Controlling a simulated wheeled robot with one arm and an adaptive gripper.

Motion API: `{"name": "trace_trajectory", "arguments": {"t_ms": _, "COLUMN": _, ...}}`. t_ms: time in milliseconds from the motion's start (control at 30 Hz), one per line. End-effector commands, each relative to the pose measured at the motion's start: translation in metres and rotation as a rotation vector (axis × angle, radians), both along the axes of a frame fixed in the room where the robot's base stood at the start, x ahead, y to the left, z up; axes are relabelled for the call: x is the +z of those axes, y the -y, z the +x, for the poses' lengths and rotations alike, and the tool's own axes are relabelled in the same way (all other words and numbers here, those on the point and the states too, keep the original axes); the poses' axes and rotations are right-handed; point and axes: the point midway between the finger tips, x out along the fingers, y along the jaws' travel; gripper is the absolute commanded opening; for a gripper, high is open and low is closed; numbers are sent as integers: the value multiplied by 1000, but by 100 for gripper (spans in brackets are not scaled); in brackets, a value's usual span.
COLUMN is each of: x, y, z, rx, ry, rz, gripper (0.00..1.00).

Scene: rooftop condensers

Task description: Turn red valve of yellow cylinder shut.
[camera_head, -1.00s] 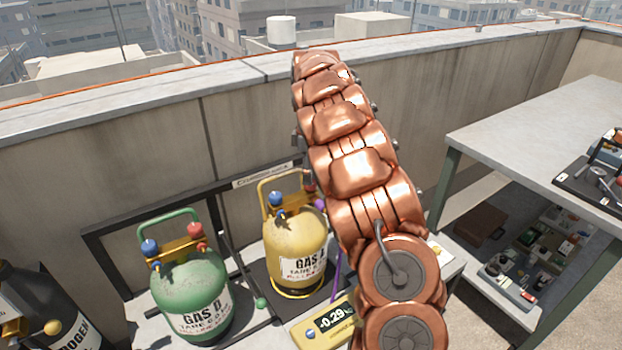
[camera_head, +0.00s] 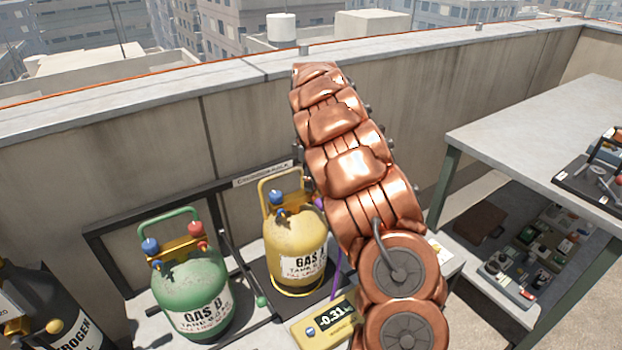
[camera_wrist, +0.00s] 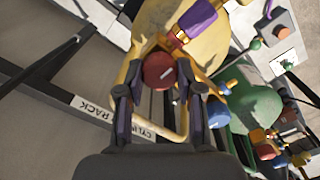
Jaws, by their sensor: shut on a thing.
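The yellow cylinder (camera_head: 296,241) stands upright on a dark platform in the head view, with a yellow handle frame (camera_head: 268,205) and a blue valve (camera_head: 277,198) on top. In the wrist view its red valve (camera_wrist: 159,71) sits between the two fingers of my gripper (camera_wrist: 160,88), which are shut on it from both sides. The blue valve also shows in the wrist view (camera_wrist: 217,112), to the right of the fingers. A purple hose fitting (camera_wrist: 199,18) is just beyond the red valve. In the head view my arm hides the gripper and the red valve.
A green cylinder (camera_head: 190,291) with blue and red valves stands left of the yellow one. A dark nitrogen cylinder (camera_head: 45,315) is farther left. A yellow scale display (camera_head: 325,321) reads about -0.31. A concrete wall (camera_head: 150,150) runs behind; a table (camera_head: 540,130) stands at right.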

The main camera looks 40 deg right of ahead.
Motion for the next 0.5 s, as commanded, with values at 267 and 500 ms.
{"name": "trace_trajectory", "arguments": {"t_ms": 267, "x": 0, "y": 0, "z": 0, "rx": -1, "ry": -1, "rz": 1, "gripper": 1}}
{"name": "trace_trajectory", "arguments": {"t_ms": 500, "x": 0, "y": -1, "z": 0, "rx": -38, "ry": 0, "rz": 1, "gripper": 1}}
